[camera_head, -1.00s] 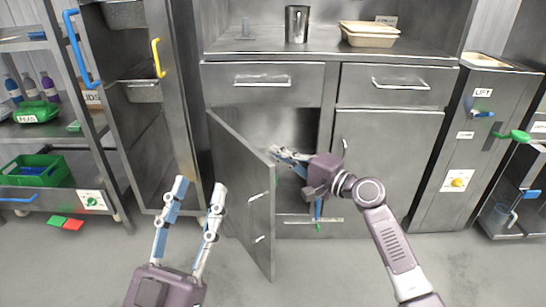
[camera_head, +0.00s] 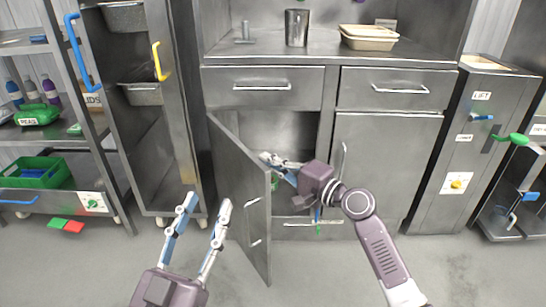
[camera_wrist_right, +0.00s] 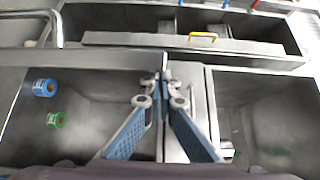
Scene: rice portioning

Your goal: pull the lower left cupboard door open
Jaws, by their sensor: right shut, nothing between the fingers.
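The lower left cupboard door (camera_head: 236,195) stands swung out from its left-side hinge, well open, with a dark interior (camera_head: 285,135) showing behind it. Its handle (camera_head: 256,229) is on the outer face. My right gripper (camera_head: 268,158) is shut and empty, at the top of the door's free edge, inside the opening. In the right wrist view its fingertips (camera_wrist_right: 162,84) meet beside a thin upright panel edge; I cannot tell whether they touch it. My left gripper (camera_head: 207,202) is open and empty, in front and left of the door.
Drawers (camera_head: 262,87) sit above the cupboard, and the right cupboard door (camera_head: 385,165) is closed. A metal cup (camera_head: 296,28) and a food container (camera_head: 368,38) stand on the counter. A tall rack (camera_head: 150,150) is at left. Blue (camera_wrist_right: 44,88) and green (camera_wrist_right: 55,120) items show in the wrist view.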

